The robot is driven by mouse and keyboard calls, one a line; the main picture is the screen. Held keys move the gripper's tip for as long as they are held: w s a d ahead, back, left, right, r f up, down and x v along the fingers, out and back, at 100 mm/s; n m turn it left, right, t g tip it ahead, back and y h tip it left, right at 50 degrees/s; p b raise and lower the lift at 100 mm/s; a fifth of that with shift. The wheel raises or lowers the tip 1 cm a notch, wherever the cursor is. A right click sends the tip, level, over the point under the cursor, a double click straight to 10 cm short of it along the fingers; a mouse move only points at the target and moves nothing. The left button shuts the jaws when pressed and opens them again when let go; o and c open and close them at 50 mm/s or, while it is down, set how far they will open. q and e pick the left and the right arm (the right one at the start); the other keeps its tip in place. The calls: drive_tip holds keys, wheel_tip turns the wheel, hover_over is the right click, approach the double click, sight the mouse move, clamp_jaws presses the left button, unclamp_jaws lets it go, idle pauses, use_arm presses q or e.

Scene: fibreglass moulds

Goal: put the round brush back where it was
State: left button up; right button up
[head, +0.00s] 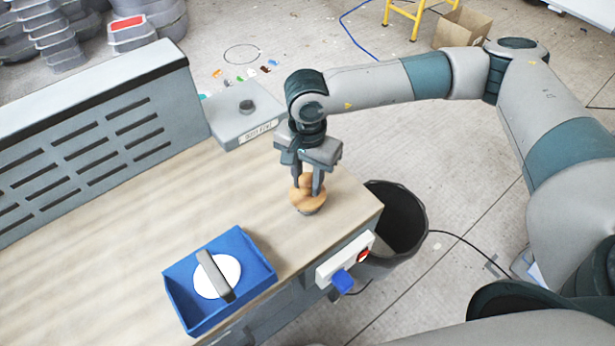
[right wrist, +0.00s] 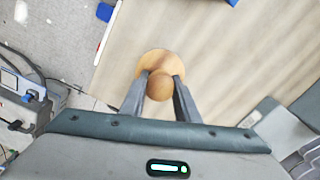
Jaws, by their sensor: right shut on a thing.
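The round brush (head: 307,200) has an orange-tan wooden body with a round knob on top and a darker underside. My right gripper (head: 309,187) is shut on its knob, from above, near the table's right end. In the right wrist view, the round brush (right wrist: 159,60) shows as a tan disc with the knob between the two fingers of my right gripper (right wrist: 160,84). The brush looks upright; I cannot tell whether its underside touches the table. My left gripper is not in view.
A blue tray (head: 258,252) holding a white disc and a grey-handled tool stands on the wooden table (head: 130,220). A grey box with a label (head: 238,122) is behind the arm. A dark bin (head: 408,215) stands beside the table's right edge. The table's middle is clear.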

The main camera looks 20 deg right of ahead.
drive_tip(key=shift+f, duration=0.35)
drive_tip(key=shift+f+b, duration=0.15)
drive_tip(key=shift+b, duration=0.15)
drive_tip(key=o, duration=1.1)
drive_tip(key=shift+r+p, duration=0.3)
drive_tip(key=shift+p, duration=0.05)
